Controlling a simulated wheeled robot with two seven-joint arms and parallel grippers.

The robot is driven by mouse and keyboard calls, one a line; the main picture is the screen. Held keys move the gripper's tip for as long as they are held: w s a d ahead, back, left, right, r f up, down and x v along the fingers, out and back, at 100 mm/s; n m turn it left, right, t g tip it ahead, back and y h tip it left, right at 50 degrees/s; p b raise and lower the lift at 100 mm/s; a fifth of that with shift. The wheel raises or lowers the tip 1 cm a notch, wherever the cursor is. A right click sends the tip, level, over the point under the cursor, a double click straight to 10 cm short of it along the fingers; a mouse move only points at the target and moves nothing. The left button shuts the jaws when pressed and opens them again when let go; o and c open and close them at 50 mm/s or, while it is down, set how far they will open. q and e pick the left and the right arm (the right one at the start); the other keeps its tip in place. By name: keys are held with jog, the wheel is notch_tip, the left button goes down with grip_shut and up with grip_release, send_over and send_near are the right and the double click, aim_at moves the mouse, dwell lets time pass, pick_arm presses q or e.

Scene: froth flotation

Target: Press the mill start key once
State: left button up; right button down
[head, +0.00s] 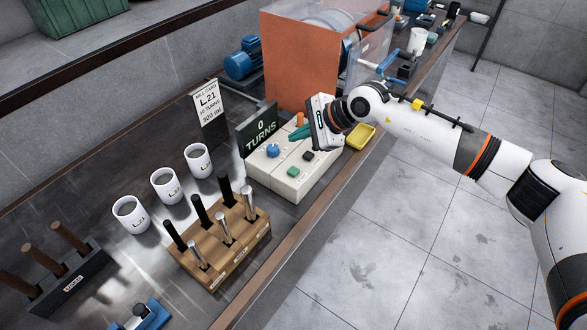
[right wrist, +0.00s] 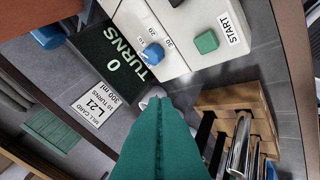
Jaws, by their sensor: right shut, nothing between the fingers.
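The cream control box (head: 318,171) stands on the bench and carries a green key (head: 292,171), a black key (head: 307,156) and a blue knob (head: 273,150). In the right wrist view the green key (right wrist: 206,42) sits beside a START label (right wrist: 231,28). My right gripper (head: 293,136) is above the far part of the box, its teal fingers shut and empty. The fingers (right wrist: 160,102) also show in the right wrist view, apart from the green key. The display (head: 258,130) reads 0 TURNS. My left gripper is not in view.
A mill card (head: 209,104) reads L-21, 10 turns, 300 ml. Several white cups (head: 165,187) and a wooden rack (head: 237,250) of upright tools stand left of and in front of the box. An orange panel (head: 296,62) stands behind, and a yellow tray (head: 360,137) lies to the right.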

aim_at(291, 170)
jog(key=shift+f, duration=0.15)
notch_tip(291, 170, down, 8)
jog(key=b, duration=0.3)
jog(key=shift+a+b, duration=0.1)
jog(key=shift+b, duration=0.25)
jog(key=shift+f+b, duration=0.3)
dwell(1.6)
jog(key=shift+f+b, duration=0.4)
jog(key=shift+b, duration=0.25)
jog(key=shift+f+b, duration=0.55)
jog(key=shift+b, duration=0.1)
dwell(0.5)
jog(key=shift+r, duration=0.1)
jog(key=shift+r+p, duration=0.3)
jog(key=shift+r, duration=0.6)
